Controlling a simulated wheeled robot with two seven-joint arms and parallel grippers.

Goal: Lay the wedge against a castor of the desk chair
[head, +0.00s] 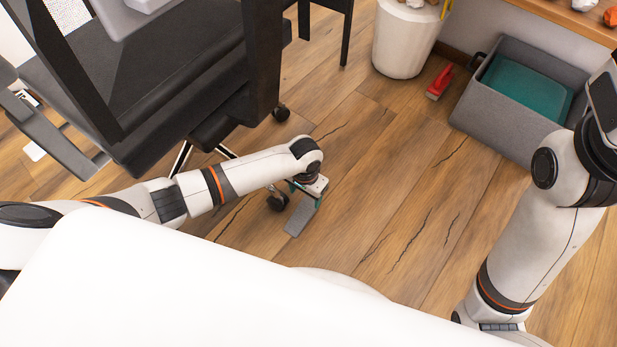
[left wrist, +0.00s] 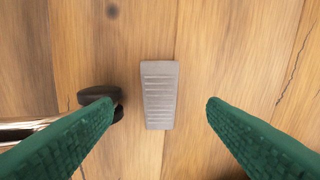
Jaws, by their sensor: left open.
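A grey ribbed wedge (head: 299,217) lies on the wooden floor beside a castor (head: 277,202) of the black desk chair (head: 170,95). In the left wrist view the wedge (left wrist: 159,95) is mid-picture, and the dark castor (left wrist: 100,96) is to its left, with a narrow strip of floor between them. My left gripper (head: 307,190) is low over the wedge. Its green fingers (left wrist: 159,106) are open, one on either side of the wedge, not touching it; the left finger partly covers the castor.
Another chair castor (head: 281,113) stands farther back. A white bin (head: 403,40), a red-handled brush (head: 439,82) and a grey box (head: 480,120) with a teal thing inside stand at the back right. The floor right of the wedge is clear.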

